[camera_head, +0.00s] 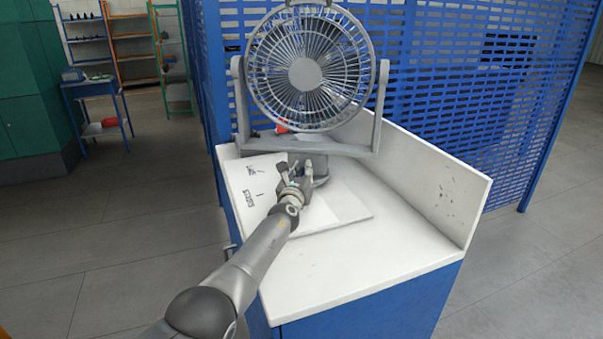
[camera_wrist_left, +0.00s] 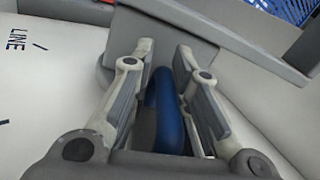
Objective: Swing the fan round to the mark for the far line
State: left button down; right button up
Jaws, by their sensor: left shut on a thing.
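The fan (camera_head: 305,74), grey with a round wire cage, sits in a U-shaped grey bracket on a bench, its cage front facing me. Below the bracket is a short grey base on a white board (camera_head: 345,205). The board carries a LINE label (camera_head: 253,168) with a slanted tick and a second label (camera_head: 249,198), too small to read, with another tick. My left gripper (camera_head: 299,168) is at the fan's base. In the left wrist view, its fingers (camera_wrist_left: 158,62) are shut on a blue handle (camera_wrist_left: 166,112) below the grey bracket. My right gripper is out of view.
The white bench top (camera_head: 400,243) has a raised white edge at right and back. A blue slatted screen (camera_head: 450,90) stands behind it. A small red thing (camera_head: 281,129) shows behind the bracket. Shelves and a blue side table (camera_head: 90,88) stand far left.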

pick_arm(q)
jog(key=shift+d+r, duration=0.1)
jog(key=shift+d, duration=0.05)
jog(key=c, duration=1.5)
grip_release()
jog(key=shift+o, duration=0.2)
